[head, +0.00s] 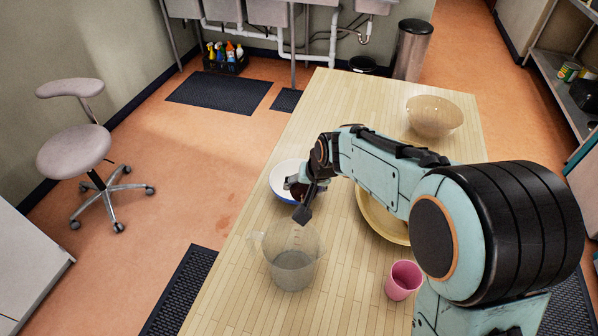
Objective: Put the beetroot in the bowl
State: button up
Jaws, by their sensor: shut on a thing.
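My gripper (300,200) is shut on the beetroot (297,190), a dark reddish thing mostly hidden by the fingers. Both appear in front of the right part of a white bowl with a blue outside (277,181), near the table's left edge. I cannot tell how high the beetroot is above this bowl or whether it touches it. A larger beige bowl (435,117) stands empty-looking at the far right of the table.
A clear measuring jug (291,262) stands close in front of my gripper. A yellow round dish (372,212) is partly hidden under my arm. A pink cup (403,280) stands at the front right. The wooden table (340,110) is clear at the back left.

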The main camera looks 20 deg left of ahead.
jog(key=shift+w+a+f, duration=0.85)
jog(key=shift+w+f, duration=0.7)
jog(key=shift+f, duration=0.4)
jog(key=shift+w+a+f, duration=0.9)
jog(key=shift+w+f, duration=0.7)
jog(key=shift+f, duration=0.35)
jog(key=shift+w+a+f, duration=0.85)
jog(key=shift+w+f, duration=0.7)
jog(key=shift+f, duration=0.4)
jog(key=shift+f, duration=0.45)
jog(key=shift+f, duration=0.1)
jog(key=o, duration=1.2)
